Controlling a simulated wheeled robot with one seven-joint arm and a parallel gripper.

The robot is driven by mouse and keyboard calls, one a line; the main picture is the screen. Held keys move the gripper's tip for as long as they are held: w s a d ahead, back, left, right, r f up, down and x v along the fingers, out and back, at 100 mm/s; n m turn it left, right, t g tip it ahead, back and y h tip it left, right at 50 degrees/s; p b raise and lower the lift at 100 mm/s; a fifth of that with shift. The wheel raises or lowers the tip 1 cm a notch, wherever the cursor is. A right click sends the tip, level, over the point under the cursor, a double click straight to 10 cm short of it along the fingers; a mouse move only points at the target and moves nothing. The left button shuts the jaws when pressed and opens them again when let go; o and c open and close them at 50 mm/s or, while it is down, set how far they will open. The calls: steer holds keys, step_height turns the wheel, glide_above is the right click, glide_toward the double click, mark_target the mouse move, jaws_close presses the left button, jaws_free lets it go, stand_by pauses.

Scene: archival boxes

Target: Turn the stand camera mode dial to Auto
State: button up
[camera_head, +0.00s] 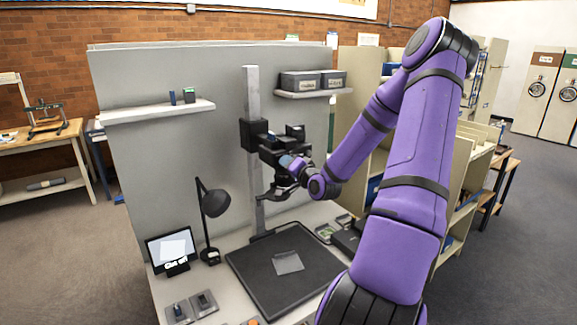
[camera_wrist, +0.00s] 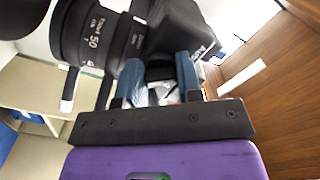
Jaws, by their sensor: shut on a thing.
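The black stand camera (camera_head: 270,152) is mounted on a grey upright column (camera_head: 254,190) above a dark baseboard (camera_head: 262,285). In the wrist view the camera body (camera_wrist: 187,28) fills the top, with its lens (camera_wrist: 92,38) to the left. My gripper (camera_head: 291,163) is at the camera. In the wrist view its two blue fingers (camera_wrist: 158,68) stand either side of a small dark part on the camera body, which I take to be the mode dial. My gripper is shut on it. The dial's markings are hidden, so its setting cannot be read.
A sheet (camera_head: 288,263) lies on the baseboard. A black desk lamp (camera_head: 214,205) and a small screen (camera_head: 171,249) stand to the left. A wall shelf (camera_head: 157,110) is at left; another with grey boxes (camera_head: 300,81) is behind the camera. My arm covers much of the right side.

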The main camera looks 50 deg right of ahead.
steer(key=shift+n, duration=1.2)
steer(key=o, duration=0.7)
steer(key=shift+c, duration=0.2)
steer(key=v, duration=1.1)
steer(key=shift+w+d+f, duration=0.1)
